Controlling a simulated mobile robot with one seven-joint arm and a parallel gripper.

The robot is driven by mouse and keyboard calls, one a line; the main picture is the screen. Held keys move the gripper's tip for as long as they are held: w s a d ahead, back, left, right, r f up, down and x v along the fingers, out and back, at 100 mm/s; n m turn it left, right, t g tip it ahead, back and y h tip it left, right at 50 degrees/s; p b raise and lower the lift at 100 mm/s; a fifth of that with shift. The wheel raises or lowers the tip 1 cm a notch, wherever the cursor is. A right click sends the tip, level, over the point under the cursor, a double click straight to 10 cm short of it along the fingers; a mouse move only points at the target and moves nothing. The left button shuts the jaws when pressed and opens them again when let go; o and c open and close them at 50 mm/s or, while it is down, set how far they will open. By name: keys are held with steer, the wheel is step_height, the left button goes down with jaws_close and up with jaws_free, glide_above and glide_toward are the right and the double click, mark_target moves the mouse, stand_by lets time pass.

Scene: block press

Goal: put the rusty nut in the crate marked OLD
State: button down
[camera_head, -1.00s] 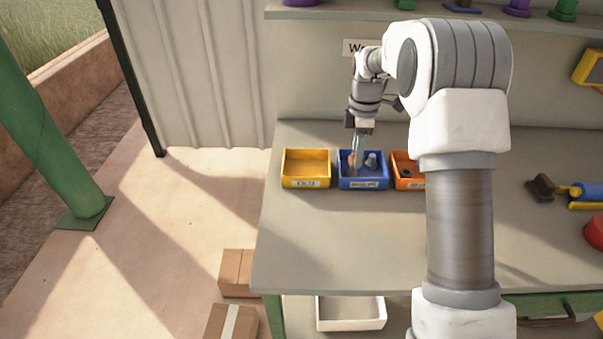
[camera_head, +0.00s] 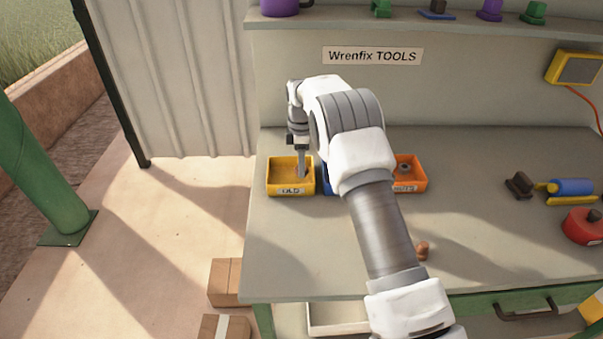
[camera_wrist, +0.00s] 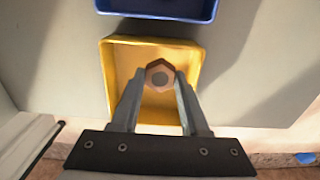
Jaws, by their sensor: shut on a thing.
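The rusty nut is a brown hexagon (camera_wrist: 160,75), held between the fingertips of my gripper in the wrist view. The yellow crate marked OLD (camera_head: 290,191) stands at the left end of the bench row, and its yellow wall also shows in the wrist view (camera_wrist: 106,72). My gripper (camera_head: 302,173) points down over the inside of this crate, shut on the nut. In the wrist view, the nut lies against the crate's inside, towards the far wall. I cannot tell whether it touches the floor.
A blue crate (camera_head: 325,176) stands right of the yellow one, mostly hidden by my arm. An orange crate (camera_head: 410,184) with a grey nut stands farther right. A small brown thing (camera_head: 422,251) lies on the bench. The front left bench top is clear.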

steer(key=shift+f, duration=1.8)
steer(key=shift+f, duration=0.15)
steer(key=shift+c, duration=2)
jaws_free()
